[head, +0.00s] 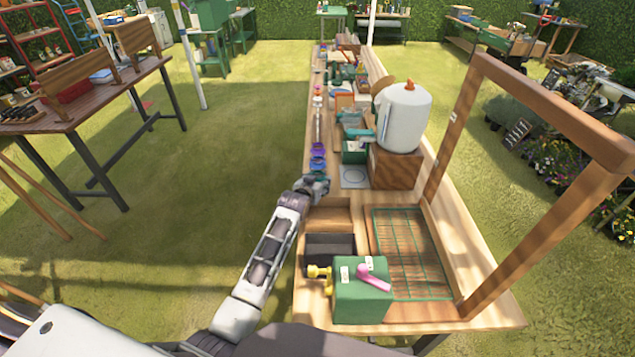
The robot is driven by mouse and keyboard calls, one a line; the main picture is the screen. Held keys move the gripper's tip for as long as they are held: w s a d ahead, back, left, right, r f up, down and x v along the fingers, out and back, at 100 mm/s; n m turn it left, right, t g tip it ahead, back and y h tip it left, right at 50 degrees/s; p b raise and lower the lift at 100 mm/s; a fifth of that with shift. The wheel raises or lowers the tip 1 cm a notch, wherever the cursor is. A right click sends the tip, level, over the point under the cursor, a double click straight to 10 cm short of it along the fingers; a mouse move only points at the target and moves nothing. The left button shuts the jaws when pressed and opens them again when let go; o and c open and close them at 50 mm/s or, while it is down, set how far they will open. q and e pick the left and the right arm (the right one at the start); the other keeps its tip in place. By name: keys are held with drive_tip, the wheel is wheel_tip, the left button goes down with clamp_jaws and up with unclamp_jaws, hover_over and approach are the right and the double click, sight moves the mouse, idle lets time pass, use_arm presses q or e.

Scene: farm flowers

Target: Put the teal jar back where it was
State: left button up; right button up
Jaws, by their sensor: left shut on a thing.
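My left gripper (316,186) is at the left edge of the long wooden bench, reached by my arm from below. It is shut on a small dark teal thing, which looks like the teal jar (322,180); the fingers hide most of it. Just behind it, blue and purple round pieces (318,161) stand along the bench edge. To its right, a pale square with a ring mark (354,177) lies bare on the bench. My right gripper is not in view.
A white tank (403,116) stands on a wooden block (396,168) to the right. A green box (362,292) with a pink tool, a dark tray (330,246) and a green wire grid (412,254) are nearer. A wooden frame (560,120) rises at the right.

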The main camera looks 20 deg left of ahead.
use_arm(q)
drive_tip(key=o, duration=1.2)
drive_tip(key=shift+f, duration=0.1)
drive_tip(key=shift+o, duration=0.2)
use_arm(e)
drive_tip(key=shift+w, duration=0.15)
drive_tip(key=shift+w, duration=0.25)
use_arm(q)
drive_tip(key=shift+s, duration=0.1)
